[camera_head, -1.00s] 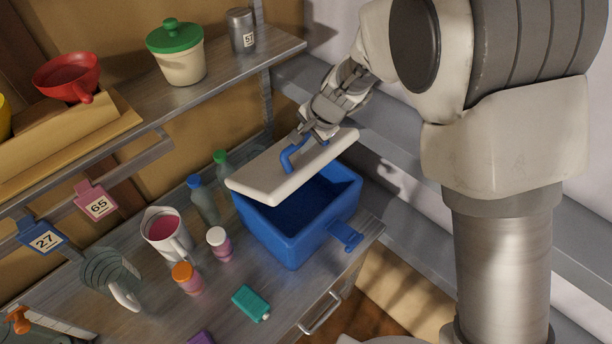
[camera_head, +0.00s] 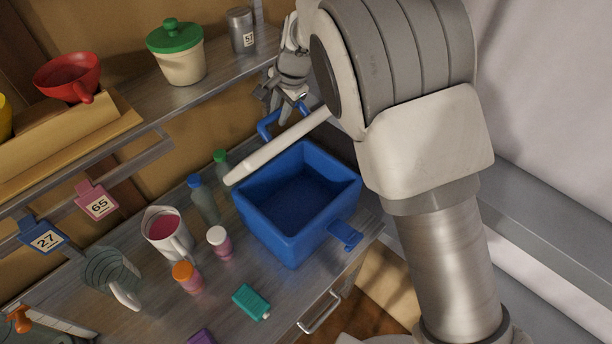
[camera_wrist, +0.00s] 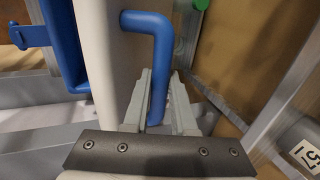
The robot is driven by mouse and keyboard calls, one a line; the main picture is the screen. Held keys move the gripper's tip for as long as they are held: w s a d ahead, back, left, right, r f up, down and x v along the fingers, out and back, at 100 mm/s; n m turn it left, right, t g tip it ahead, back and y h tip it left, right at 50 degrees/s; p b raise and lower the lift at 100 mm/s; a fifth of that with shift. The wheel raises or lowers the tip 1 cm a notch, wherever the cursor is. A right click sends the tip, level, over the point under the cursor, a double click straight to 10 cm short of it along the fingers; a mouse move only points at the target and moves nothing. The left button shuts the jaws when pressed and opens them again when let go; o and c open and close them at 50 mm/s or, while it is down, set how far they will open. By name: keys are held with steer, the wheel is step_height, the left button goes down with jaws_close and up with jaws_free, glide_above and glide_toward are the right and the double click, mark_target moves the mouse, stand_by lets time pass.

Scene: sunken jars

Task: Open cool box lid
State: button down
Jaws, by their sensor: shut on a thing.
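The blue cool box (camera_head: 293,241) stands on the metal counter with its top open and its inside showing empty. Its white lid (camera_head: 278,148) is swung up at the back, seen nearly edge-on in the head view. A blue handle (camera_head: 266,126) sticks out from the lid's far face. My gripper (camera_head: 280,108) is behind the lid, shut on this handle. In the wrist view, the blue handle (camera_wrist: 158,60) runs down between the fingers of my gripper (camera_wrist: 160,100), beside the pale lid (camera_wrist: 108,50). My arm hides the lid's right end.
Bottles (camera_head: 204,199), a mug (camera_head: 167,235), small jars (camera_head: 219,243) and a teal box (camera_head: 251,302) stand left of the cool box. The upper shelf (camera_head: 215,90) holds a green-lidded jar (camera_head: 180,60) and a grey tin (camera_head: 241,30), close to my gripper.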

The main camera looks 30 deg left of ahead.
steer(key=w+a+r+h, duration=0.1)
steer(key=a, duration=0.6)
steer(key=shift+w+r, duration=0.35)
steer(key=shift+w, duration=0.05)
stand_by(0.3)
